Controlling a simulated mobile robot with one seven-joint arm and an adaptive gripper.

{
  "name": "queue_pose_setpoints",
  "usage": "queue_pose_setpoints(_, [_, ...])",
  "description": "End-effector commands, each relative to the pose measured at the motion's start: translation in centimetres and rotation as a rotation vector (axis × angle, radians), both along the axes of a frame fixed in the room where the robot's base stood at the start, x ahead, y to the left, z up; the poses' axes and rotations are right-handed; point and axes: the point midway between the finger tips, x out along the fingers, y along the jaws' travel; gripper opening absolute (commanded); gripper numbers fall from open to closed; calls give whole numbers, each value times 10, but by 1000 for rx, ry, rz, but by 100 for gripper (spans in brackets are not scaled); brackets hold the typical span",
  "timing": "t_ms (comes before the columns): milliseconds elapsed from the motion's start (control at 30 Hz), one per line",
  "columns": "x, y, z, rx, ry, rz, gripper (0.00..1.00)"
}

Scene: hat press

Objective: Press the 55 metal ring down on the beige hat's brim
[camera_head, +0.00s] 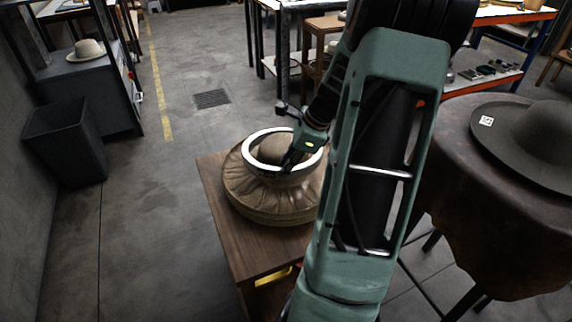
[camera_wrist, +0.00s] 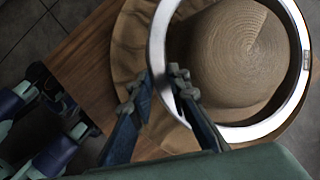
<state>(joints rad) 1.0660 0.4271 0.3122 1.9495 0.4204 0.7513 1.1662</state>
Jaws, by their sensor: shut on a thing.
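The metal ring (camera_head: 247,152) is a bright band with a small label on its right side in the wrist view (camera_wrist: 157,42). My gripper (camera_head: 289,163) is shut on the ring's near edge; in the wrist view its fingers (camera_wrist: 166,84) sit either side of the band. Part of the brim shows inside the ring. I cannot tell whether the ring touches the brim.
A wrinkled brown base (camera_head: 252,192) supports the hat on a wooden stand (camera_head: 226,212). A dark hat (camera_head: 540,135) lies on a covered round table at right. A black bin (camera_head: 65,145) and another pale hat (camera_head: 87,50) are at left. The floor between is clear.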

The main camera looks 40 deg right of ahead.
Motion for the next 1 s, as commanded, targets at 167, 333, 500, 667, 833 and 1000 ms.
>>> queue_pose_setpoints(167, [0,-1,-20,-1,-1,1,0])
queue_pose_setpoints(333, [1,0,-36,-1,0,2,0])
queue_pose_setpoints(500, [0,0,-48,-2,0,0,0])
queue_pose_setpoints(667, [0,0,-53,-1,-1,1,0])
queue_pose_setpoints(833, [0,0,-53,0,0,1,0])
queue_pose_setpoints(1000, [0,0,-53,0,0,1,0])
